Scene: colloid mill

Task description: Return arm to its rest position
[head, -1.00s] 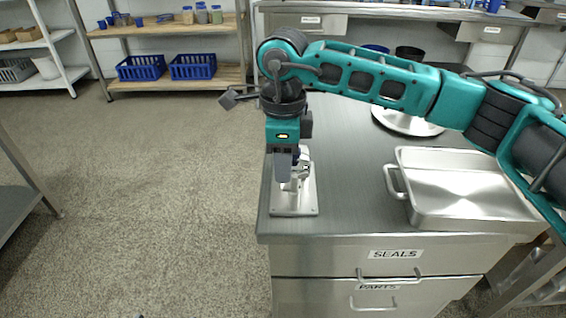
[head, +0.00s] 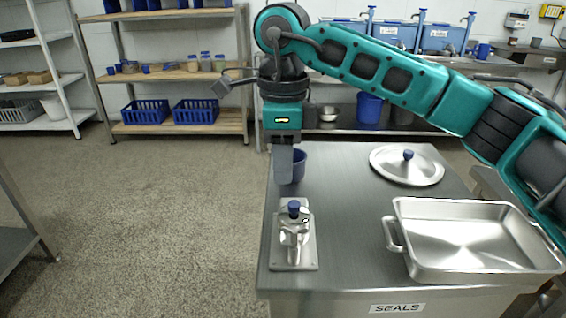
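My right arm, teal and black, reaches in from the right across the view. Its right gripper (head: 284,172) points down above the left side of the steel table (head: 345,215), beside a blue cup (head: 298,166). I see its finger part edge-on, so I cannot tell whether it is open or shut. A small steel device with a blue knob (head: 294,230) stands on its base plate on the table, apart from the gripper and nearer to me. My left gripper is not in view.
A steel tray with handles (head: 470,240) sits at the table's right. A round steel lid with a blue knob (head: 407,166) lies behind it. Shelves with blue crates (head: 145,112) stand at the back left. The floor to the left is clear.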

